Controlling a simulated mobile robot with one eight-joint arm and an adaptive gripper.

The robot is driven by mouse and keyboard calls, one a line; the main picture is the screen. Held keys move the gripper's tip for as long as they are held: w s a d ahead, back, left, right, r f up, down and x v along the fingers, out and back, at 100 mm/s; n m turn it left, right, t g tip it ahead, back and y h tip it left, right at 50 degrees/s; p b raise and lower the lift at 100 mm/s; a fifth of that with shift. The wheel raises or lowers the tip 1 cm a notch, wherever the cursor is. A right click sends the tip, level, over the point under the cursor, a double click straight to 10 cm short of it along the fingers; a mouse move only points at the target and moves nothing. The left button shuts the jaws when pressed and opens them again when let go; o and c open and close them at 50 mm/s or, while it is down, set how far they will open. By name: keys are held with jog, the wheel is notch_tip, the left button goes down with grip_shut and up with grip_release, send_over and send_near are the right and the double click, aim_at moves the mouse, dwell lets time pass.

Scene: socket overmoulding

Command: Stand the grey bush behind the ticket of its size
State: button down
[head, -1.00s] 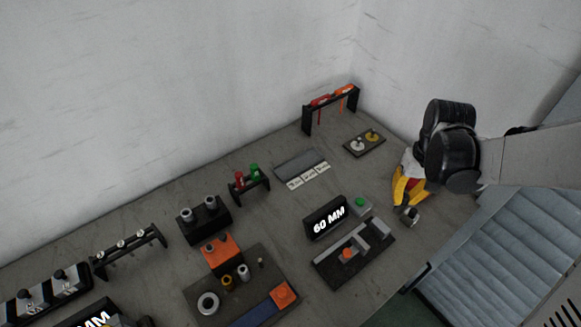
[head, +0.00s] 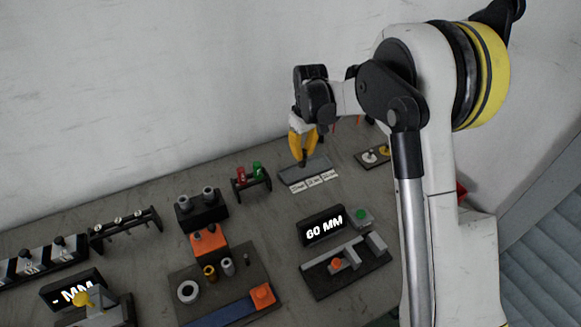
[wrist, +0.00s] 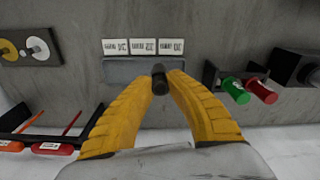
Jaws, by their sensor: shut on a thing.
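My gripper (head: 303,158) is shut on the grey bush (wrist: 159,80), which looks dark between the yellow fingertips in the wrist view. In the head view my fingers point down over the flat grey pad (head: 292,177) behind the row of three white tickets (head: 314,181). The pad (wrist: 125,72) and the tickets (wrist: 143,46) also show in the wrist view, the tickets upside down and their small print hard to read. The bush overlaps the pad near the rightmost ticket there; I cannot tell whether it touches the pad. A display (head: 323,227) reads 60 MM.
A stand with red and green pieces (head: 251,178) is left of the pad. A plate with a white and a yellow disc (head: 373,156) is at its right, and a rack with red and orange tools (wrist: 40,146) stands nearby. Bare table lies in front of the tickets.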

jog(key=a+f, duration=0.1)
jog(key=f, duration=0.1)
jog(key=w+a+f+b, duration=0.1)
jog(key=f, duration=0.1)
jog(key=w+a+f+b, duration=0.1)
jog(key=f, duration=0.1)
jog(key=shift+w+a+f, duration=0.1)
jog(key=shift+a+f, duration=0.15)
jog(key=shift+f, duration=0.15)
jog(key=shift+r, duration=0.15)
jog(key=c, duration=1.8)
grip_release()
jog(key=shift+f+b, duration=0.2)
jog(key=shift+b, duration=0.1)
jog(key=o, duration=0.3)
jog(key=shift+o, duration=0.2)
